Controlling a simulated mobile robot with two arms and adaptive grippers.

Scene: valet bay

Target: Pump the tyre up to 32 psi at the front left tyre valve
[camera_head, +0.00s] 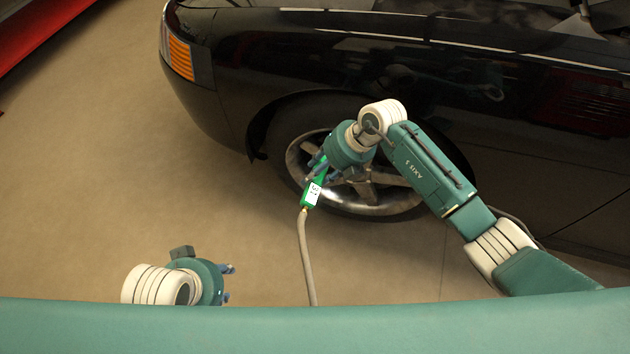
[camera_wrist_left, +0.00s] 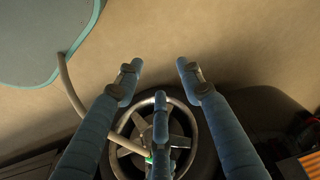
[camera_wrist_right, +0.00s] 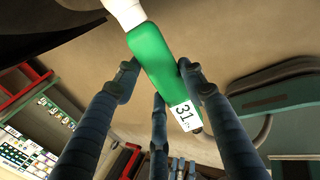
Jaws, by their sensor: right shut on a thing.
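The front left tyre (camera_head: 277,150) is on the black car, around a silver spoked rim (camera_head: 378,200). My right gripper (camera_head: 322,172) is in front of this wheel, shut on a green inflator (camera_head: 312,192). The inflator's white display reads 31, and it also reads 31 in the right wrist view (camera_wrist_right: 184,116). A white end (camera_wrist_right: 124,12) sticks out past the fingers there. The valve is hidden, so I cannot tell whether the inflator touches it. My left gripper (camera_head: 228,282) is low at the left, fingers spread and empty in the left wrist view (camera_wrist_left: 160,82).
A grey hose (camera_head: 305,255) hangs from the inflator down toward my body. The black car (camera_head: 480,100) fills the back and right. A red structure (camera_head: 35,30) stands at the upper left. The tan floor (camera_head: 120,180) is clear at the left.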

